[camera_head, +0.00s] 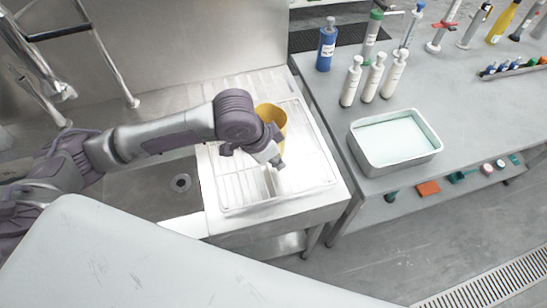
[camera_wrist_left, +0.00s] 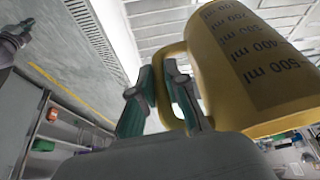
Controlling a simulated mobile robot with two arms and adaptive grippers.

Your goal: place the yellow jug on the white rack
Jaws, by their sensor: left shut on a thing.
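The yellow jug (camera_head: 271,117) is at the white rack (camera_head: 235,186), which lies on the drainboard right of the sink. My left gripper (camera_head: 277,163) is in front of the jug and partly covers it. In the left wrist view the jug (camera_wrist_left: 258,70), with its millilitre marks, fills the upper right. There the left gripper's green fingers (camera_wrist_left: 160,98) are shut on the jug's handle (camera_wrist_left: 168,85). The jug's base is hidden behind the arm in the head view, so I cannot tell whether it touches the rack. My right gripper is not in view.
A metal tray (camera_head: 354,152) with pale liquid stands on the bench to the right. White bottles (camera_head: 374,78) and a blue bottle (camera_head: 326,46) stand behind it. The sink basin (camera_head: 170,205) is left of the rack. The rack's front part is clear.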

